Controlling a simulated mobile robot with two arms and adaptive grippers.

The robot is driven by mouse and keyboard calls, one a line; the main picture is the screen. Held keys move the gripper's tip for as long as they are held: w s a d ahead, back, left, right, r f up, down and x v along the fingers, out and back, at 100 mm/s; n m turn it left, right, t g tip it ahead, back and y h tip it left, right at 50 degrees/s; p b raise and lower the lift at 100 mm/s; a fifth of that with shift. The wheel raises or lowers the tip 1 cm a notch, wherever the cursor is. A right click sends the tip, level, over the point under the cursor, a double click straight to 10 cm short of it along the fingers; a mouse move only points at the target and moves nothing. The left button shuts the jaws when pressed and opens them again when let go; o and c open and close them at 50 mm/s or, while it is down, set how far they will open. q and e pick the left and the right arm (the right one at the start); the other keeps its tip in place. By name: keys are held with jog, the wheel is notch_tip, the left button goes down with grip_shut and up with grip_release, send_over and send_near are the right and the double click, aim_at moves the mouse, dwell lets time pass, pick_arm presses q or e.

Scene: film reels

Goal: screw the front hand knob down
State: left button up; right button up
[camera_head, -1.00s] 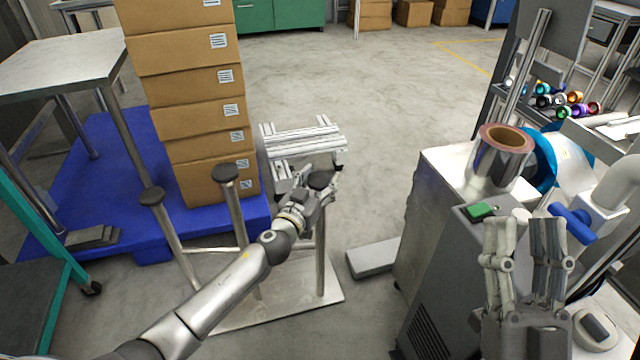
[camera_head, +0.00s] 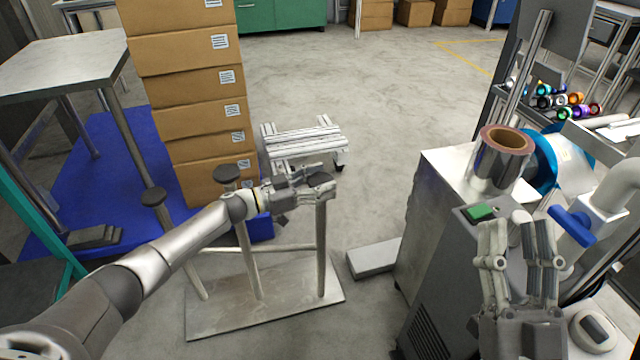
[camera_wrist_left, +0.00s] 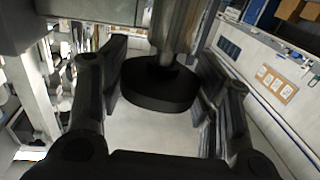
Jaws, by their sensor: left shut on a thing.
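A metal stand (camera_head: 265,298) with several upright posts stands on the floor. A dark round hand knob (camera_head: 321,180) tops its right post (camera_head: 321,250). My left gripper (camera_head: 312,186) reaches in from the left and is shut on this knob. In the left wrist view the black knob (camera_wrist_left: 158,90) sits between the two fingers, with the post beyond it. The fingers partly hide the knob in the head view. My right gripper (camera_head: 518,232) is open and empty at the lower right.
A stack of cardboard boxes (camera_head: 195,90) stands on a blue pallet (camera_head: 80,190) behind the stand. A low silver rack (camera_head: 303,140) lies behind the gripper. A grey machine cabinet (camera_head: 440,210) with a copper-topped roll (camera_head: 500,165) stands at the right.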

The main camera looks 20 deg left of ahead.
aim_at(320, 180)
pick_arm(q)
jog(key=shift+w+r, duration=0.1)
jog(key=shift+r, duration=0.2)
jog(key=shift+h, duration=0.3)
jog(key=o, duration=0.7)
jog(key=shift+o, duration=1.6)
jog(key=shift+f, duration=0.1)
notch_tip(320, 180, up, 10)
jog(key=shift+f, duration=0.1)
